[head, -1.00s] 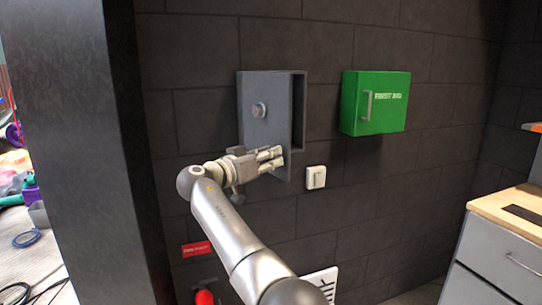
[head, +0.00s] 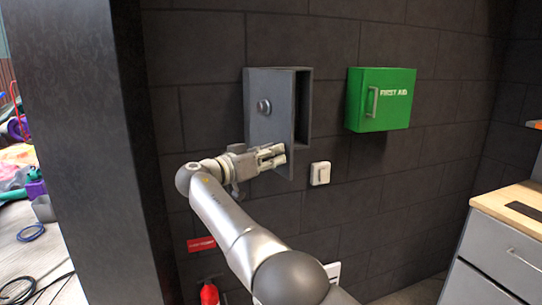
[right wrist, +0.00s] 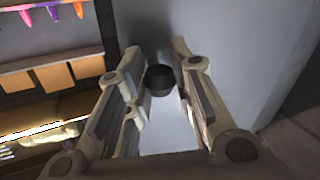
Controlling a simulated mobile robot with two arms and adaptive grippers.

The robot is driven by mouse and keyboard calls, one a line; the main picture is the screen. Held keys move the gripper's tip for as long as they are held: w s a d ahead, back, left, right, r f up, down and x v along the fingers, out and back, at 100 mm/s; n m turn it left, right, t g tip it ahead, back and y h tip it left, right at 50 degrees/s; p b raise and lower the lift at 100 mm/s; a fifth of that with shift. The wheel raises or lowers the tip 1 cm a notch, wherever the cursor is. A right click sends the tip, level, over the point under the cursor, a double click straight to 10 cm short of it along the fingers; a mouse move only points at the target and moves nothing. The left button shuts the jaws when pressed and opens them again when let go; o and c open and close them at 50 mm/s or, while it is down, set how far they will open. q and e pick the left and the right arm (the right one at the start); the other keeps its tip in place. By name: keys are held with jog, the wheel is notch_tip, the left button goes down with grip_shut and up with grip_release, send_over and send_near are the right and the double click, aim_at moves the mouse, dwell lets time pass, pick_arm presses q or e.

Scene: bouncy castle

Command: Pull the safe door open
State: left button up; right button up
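The grey safe (head: 305,108) is on the dark block wall. Its door (head: 280,100) stands ajar, with a dark gap along its right side and a round knob (head: 263,107) on its front. My right gripper (head: 276,156) is at the lower right part of the door, in front of its face. In the right wrist view its fingers (right wrist: 160,95) are apart, with a dark round piece (right wrist: 160,80) between and beyond them; I cannot tell whether they touch it. The pale grey surface around it is close to the fingertips. My left gripper is not in view.
A green first aid box (head: 381,99) hangs right of the safe. A white switch (head: 320,173) is below it. A grey drawer cabinet (head: 510,255) stands at the right, a dark pillar (head: 95,150) at the left. A red extinguisher (head: 209,293) is low down.

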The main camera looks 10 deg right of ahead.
jog(key=o, duration=0.4)
jog(key=shift+r, duration=0.2)
jog(key=shift+o, duration=0.4)
jog(key=shift+f, duration=0.1)
jog(key=v, duration=0.7)
jog(key=shift+a, duration=0.2)
jog(key=shift+s, duration=0.1)
